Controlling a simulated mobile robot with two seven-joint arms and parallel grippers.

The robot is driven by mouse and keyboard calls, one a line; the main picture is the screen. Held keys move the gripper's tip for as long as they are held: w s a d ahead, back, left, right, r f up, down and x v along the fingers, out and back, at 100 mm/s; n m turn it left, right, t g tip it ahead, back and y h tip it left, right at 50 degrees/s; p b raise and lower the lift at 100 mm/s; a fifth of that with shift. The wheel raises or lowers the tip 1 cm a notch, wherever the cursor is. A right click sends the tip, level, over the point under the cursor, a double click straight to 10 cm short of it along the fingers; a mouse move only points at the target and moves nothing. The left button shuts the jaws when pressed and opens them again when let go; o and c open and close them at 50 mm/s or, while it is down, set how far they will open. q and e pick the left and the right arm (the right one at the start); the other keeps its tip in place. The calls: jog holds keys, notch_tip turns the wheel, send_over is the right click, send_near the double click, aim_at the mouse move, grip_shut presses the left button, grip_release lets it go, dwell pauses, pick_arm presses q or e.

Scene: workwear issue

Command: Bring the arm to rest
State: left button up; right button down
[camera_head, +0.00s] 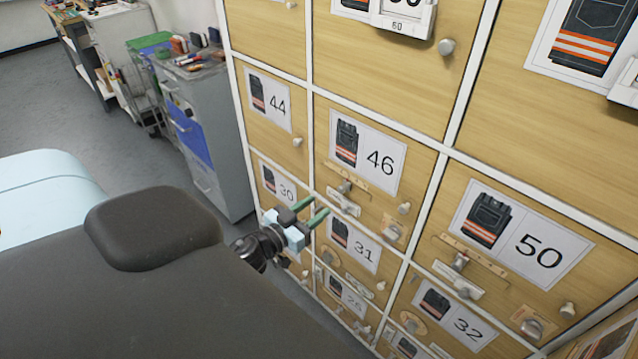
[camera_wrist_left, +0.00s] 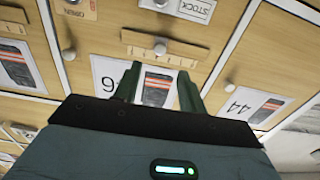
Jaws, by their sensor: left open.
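My left gripper (camera_head: 310,216) is in front of the wooden locker wall (camera_head: 284,137), near the doors marked 30 and 31. Its two green fingers stand apart with nothing between them. In the left wrist view, the left gripper (camera_wrist_left: 158,84) is open and empty, and a door label with trousers and a partly hidden number (camera_wrist_left: 157,84) shows behind the fingers. I cannot tell the exact gap between the fingertips and the doors. My right gripper is not in view.
Doors marked 44, 46, 50 and 32 carry round knobs (camera_head: 446,47) and small latches that stick out. A grey cabinet (camera_head: 217,115) with tools on top stands left of the lockers. The grey floor (camera_head: 75,105) at the left is largely clear.

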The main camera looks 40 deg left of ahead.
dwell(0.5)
pick_arm(q)
jog(key=s+d+f+g, duration=0.3)
jog(key=s+d+f, duration=0.2)
jog(key=s, duration=0.5)
jog(key=s+d+f+g+p, duration=0.1)
jog(key=s+d+f+g, duration=0.2)
jog(key=s, duration=0.7)
jog(key=s+d+f+m+g+p, duration=0.1)
jog(key=s+d+f+g, duration=0.2)
jog(key=s+d+f, duration=0.4)
jog(key=s+d, duration=0.3)
jog(key=shift+f+h, duration=0.25)
jog(key=shift+h, duration=0.15)
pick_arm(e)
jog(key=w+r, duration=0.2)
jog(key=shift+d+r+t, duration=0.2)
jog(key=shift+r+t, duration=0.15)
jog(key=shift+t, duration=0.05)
pick_arm(q)
jog(key=shift+w+a, duration=0.1)
